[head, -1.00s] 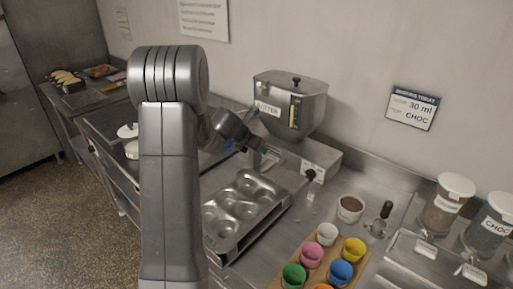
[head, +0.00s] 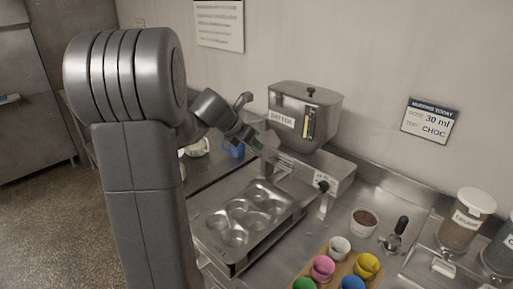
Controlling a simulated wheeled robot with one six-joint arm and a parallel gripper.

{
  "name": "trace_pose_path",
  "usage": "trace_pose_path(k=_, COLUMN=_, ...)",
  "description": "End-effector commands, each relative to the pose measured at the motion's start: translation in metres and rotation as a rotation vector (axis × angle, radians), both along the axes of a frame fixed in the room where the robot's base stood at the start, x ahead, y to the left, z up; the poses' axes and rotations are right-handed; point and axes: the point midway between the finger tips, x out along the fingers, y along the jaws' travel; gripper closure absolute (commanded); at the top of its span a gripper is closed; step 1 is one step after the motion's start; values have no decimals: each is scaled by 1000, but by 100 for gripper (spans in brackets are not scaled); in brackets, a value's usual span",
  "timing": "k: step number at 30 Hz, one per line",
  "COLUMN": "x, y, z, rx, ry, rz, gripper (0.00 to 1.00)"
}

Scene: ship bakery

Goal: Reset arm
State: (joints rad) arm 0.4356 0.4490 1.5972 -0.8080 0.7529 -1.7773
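My arm rises large at the left of the head view and bends to the right. My gripper (head: 262,147) is at its end, near the left side of the batter dispenser (head: 303,115) and above the far end of the muffin tin (head: 229,253). The gripper is small and partly blends with the metal behind it, so I cannot tell whether its fingers are apart. No held object is clear in it.
Coloured cups, including a pink cup (head: 322,268), stand on a wooden board at the front. A brown-filled cup (head: 364,222), a dark-handled scoop (head: 398,235) and a topping jar (head: 467,219) are on the right. A wall sign (head: 430,121) reads 30 ml, CHOC.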

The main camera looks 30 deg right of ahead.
Motion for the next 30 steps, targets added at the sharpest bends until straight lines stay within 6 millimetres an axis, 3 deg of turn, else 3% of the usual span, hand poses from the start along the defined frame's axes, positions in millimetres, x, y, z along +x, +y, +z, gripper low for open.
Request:
trace_pose_path(k=16, x=0, y=-2, z=-2, rx=0, ry=2, rz=-1, gripper=62)
trace_pose_path(k=30, x=13, y=-50, z=-59, rx=2, ry=4, rz=-3, gripper=62)
